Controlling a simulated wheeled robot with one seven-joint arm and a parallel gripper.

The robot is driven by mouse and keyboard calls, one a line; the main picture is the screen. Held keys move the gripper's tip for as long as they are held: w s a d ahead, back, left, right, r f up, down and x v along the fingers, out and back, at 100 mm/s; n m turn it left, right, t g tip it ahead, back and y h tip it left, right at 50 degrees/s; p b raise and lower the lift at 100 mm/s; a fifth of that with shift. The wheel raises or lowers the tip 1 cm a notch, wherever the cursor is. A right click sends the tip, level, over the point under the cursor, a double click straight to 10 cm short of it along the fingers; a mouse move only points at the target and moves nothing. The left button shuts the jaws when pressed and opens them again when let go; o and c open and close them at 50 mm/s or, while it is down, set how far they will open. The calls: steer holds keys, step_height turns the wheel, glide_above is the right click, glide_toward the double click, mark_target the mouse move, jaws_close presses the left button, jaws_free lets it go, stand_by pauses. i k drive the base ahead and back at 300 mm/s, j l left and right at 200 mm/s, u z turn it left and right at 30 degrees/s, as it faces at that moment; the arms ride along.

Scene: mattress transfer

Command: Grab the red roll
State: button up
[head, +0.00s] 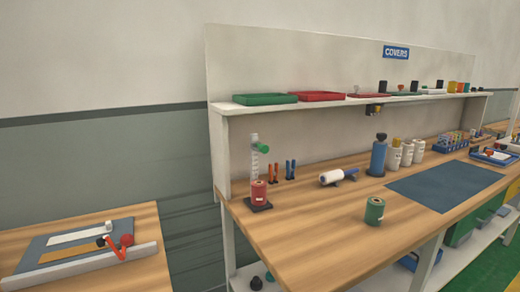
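A red roll (259,191) stands upright at the left end of the wooden workbench (310,234). It is on a dark base (256,205), in front of a clear upright post with a green piece (261,148) near its top. Whether the roll sits around a peg cannot be told. My gripper is not in view, and nothing is seen touching the roll.
A green roll (374,211) stands near the bench's front edge. A white roller (331,177) and a blue bottle (378,156) are behind it. A shelf (330,105) with trays overhangs the back. A lower table (140,278) stands at left. Bench front-left is clear.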

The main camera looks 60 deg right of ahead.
mark_target(258, 187)
steer(key=l+z, duration=0.25)
steer(key=i+l+z, duration=0.25)
steer(key=l, duration=0.2)
steer(key=l+z, duration=0.25)
steer(key=i+l+z, duration=0.25)
steer(key=k+l+u, duration=0.15)
steer(key=i+z, duration=0.15)
steer(key=i+l, duration=0.05)
steer(key=i, duration=0.05)
